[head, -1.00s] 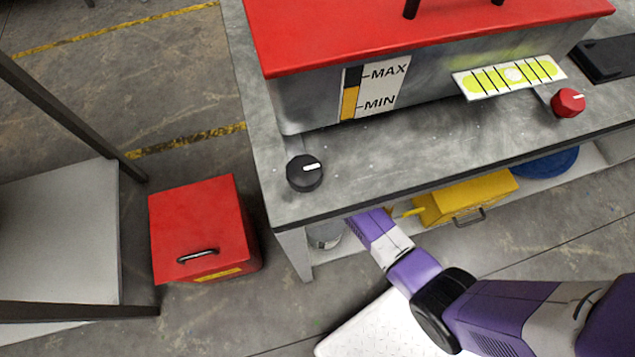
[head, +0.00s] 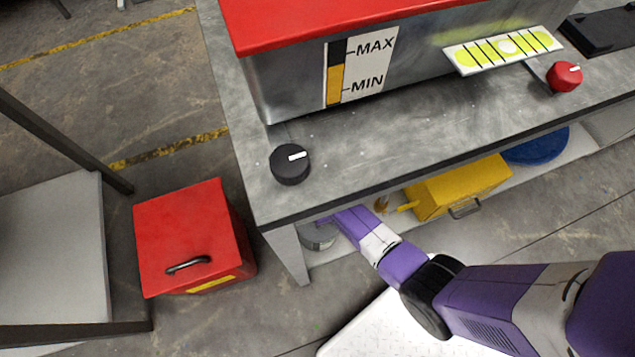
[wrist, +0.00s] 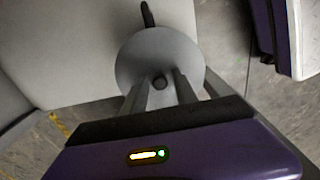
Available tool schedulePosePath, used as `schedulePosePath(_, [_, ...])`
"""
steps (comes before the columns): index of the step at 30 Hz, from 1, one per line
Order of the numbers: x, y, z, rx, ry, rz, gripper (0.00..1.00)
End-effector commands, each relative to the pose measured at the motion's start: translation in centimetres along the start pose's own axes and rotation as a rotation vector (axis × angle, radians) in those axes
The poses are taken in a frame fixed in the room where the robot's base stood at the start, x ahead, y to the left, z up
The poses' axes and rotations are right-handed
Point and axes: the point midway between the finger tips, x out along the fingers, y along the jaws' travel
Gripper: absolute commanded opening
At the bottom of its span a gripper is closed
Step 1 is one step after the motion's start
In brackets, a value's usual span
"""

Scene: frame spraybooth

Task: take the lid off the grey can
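The grey can (head: 318,237) stands on the low shelf under the bench, partly hidden by my arm and the bench top in the head view. In the wrist view its round grey lid (wrist: 145,60) shows from above, with a small dark knob (wrist: 160,82) on it. My gripper (wrist: 159,86) is open over the lid. Its two fingers lie on either side of the knob with visible gaps, and I cannot tell how far down they reach. In the head view the fingers are hidden under the bench.
The bench top (head: 350,160) overhangs the shelf. A yellow box (head: 460,187) and a blue round thing (head: 537,147) sit to the right on that shelf. A red box (head: 190,235) stands on the floor to the left. A dark handle-like thing (wrist: 147,14) lies past the lid.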

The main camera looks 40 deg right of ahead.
Motion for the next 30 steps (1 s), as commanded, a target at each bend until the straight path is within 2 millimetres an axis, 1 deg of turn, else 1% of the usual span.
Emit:
schedulePosePath(3, [-0.1, 0.0, 0.0, 0.0, 0.0, 0.0, 0.34])
schedulePosePath(4, [-0.1, 0.0, 0.0, 0.0, 0.0, 0.0, 0.33])
schedulePosePath(9, [-0.1, 0.0, 0.0, 0.0, 0.0, 0.0, 0.0])
schedulePosePath(19, [-0.1, 0.0, 0.0, 0.0, 0.0, 0.001, 0.0])
schedulePosePath(23, [-0.6, 0.0, 0.0, 0.0, 0.0, 0.001, 0.0])
schedulePosePath(26, [-1.6, 0.1, 0.0, 0.0, 0.001, 0.003, 0.0])
schedulePosePath(28, [-2.6, 0.1, 0.0, 0.0, 0.001, 0.002, 0.0])
schedulePosePath(30, [-4.1, 0.1, 0.0, 0.0, 0.001, 0.003, 0.0])
